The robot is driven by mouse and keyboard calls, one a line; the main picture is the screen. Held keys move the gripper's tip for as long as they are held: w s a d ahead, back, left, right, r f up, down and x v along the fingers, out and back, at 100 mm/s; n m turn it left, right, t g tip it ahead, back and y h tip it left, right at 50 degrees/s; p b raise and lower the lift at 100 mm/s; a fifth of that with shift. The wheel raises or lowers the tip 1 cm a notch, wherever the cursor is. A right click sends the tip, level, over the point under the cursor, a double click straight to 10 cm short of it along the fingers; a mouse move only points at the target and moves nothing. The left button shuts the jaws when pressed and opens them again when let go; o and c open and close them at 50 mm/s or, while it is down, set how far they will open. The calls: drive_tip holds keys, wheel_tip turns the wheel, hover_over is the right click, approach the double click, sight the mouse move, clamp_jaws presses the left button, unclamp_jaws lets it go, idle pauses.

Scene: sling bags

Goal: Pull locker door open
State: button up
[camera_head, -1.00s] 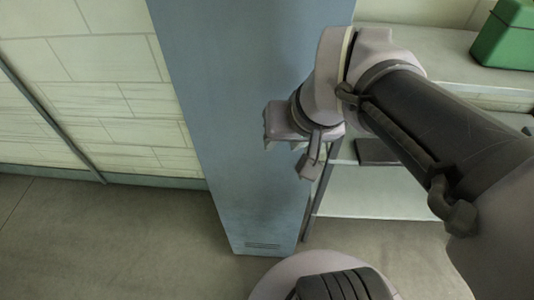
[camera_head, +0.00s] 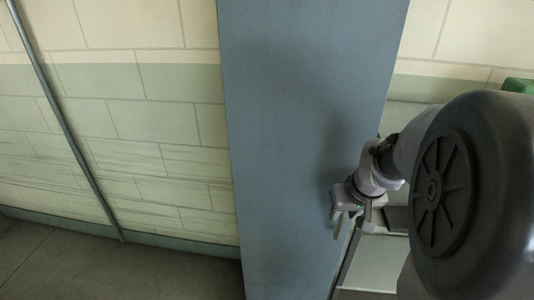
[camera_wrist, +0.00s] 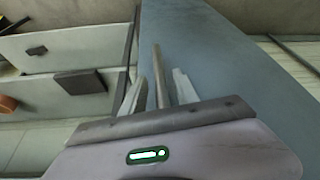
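The tall blue-grey locker (camera_head: 290,120) stands upright in the middle of the head view. In the wrist view the locker (camera_wrist: 215,55) fills the middle right. A thin grey bar handle (camera_wrist: 158,72) runs along its edge side. My gripper (camera_wrist: 156,92) is open, with one finger on each side of the bar and gaps showing. I cannot tell how deep the bar sits between the fingers. The handle is not clear in the head view.
Pale shelves (camera_wrist: 35,50) stand beside the locker and hold a dark flat item (camera_wrist: 80,82) and an orange item (camera_wrist: 7,104). A green box (camera_head: 518,86) sits at the far right. A thin pole (camera_head: 65,120) runs along the wall. Floor shows at lower left.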

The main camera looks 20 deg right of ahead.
drive_tip(key=shift+w+f, duration=0.15)
drive_tip(key=shift+f, duration=0.3)
clamp_jaws()
idle(1.1)
